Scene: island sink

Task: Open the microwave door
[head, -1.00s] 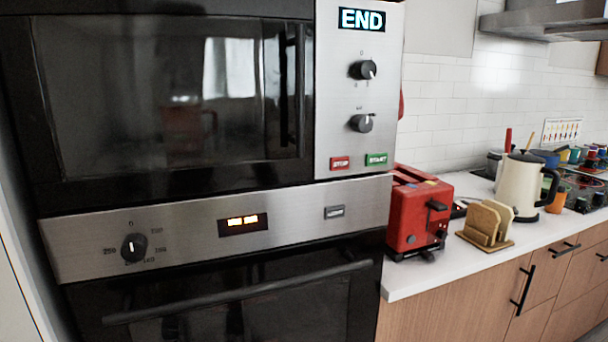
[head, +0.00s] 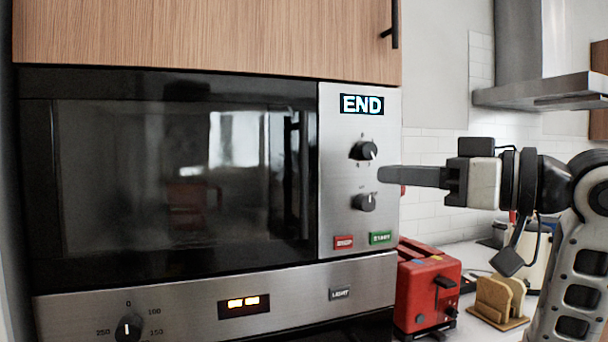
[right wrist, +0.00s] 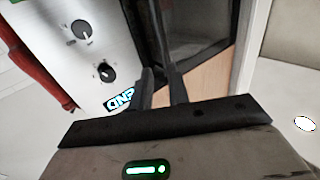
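The microwave (head: 180,180) has a dark glass door, which is closed. Its dark vertical handle (head: 304,175) is at the door's right edge, beside the steel control panel (head: 340,210). My right gripper (head: 385,175) has come in from the right, with its fingers pointing left in front of the panel's right edge. It is to the right of the handle and apart from it. In the right wrist view the two dark fingers (right wrist: 160,75) show a narrow gap with nothing held between them. My left gripper is not in view.
A red toaster (head: 428,290) and a toast rack (head: 497,298) stand on the counter to the right, below my right arm. An oven panel (head: 190,300) is under the microwave. A wooden cabinet (head: 200,40) is above it. The space before the door looks clear.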

